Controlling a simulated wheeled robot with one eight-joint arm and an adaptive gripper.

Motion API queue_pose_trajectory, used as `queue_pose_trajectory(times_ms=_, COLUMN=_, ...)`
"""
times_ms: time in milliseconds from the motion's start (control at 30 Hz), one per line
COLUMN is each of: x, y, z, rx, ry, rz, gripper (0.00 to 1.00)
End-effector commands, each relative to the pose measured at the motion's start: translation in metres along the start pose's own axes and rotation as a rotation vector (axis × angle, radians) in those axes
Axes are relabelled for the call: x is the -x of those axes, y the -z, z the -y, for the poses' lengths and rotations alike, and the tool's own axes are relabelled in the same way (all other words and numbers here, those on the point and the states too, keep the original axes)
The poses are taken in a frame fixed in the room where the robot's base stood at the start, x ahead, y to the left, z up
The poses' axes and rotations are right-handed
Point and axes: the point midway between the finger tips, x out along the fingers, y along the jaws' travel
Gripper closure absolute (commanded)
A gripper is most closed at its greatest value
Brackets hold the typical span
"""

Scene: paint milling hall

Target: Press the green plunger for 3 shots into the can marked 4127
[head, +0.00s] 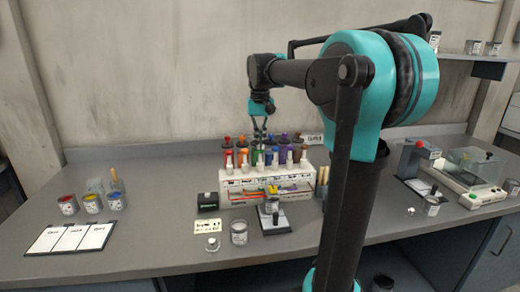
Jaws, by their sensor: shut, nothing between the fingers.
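A white dispenser rack (238,182) stands at the back middle of the bench with rows of coloured plungers. A green plunger (254,158) is in the front row between an orange-red and a blue one. My gripper (259,141) is shut and empty, pointing down right above the green plunger; I cannot tell whether it touches it.
Open paint cans (68,204) and white cards (70,238) lie at left. A black box (208,202) and a small label card (207,227) are left of the rack. A balance (475,180) stands at right. My arm hides some bench right of the rack.

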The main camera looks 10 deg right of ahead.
Motion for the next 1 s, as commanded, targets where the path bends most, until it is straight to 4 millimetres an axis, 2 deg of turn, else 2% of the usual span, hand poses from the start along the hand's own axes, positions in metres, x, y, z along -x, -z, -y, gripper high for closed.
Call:
queue_pose_trajectory(times_ms=500, x=-0.019, y=0.000, z=0.000, rx=0.000, ry=0.000, rz=0.000, gripper=1.00)
queue_pose_trajectory(times_ms=833, x=-0.016, y=0.000, z=0.000, rx=0.000, ry=0.000, rz=0.000, gripper=1.00)
queue_pose_trajectory(times_ms=1000, x=-0.007, y=0.000, z=0.000, rx=0.000, ry=0.000, rz=0.000, gripper=1.00)
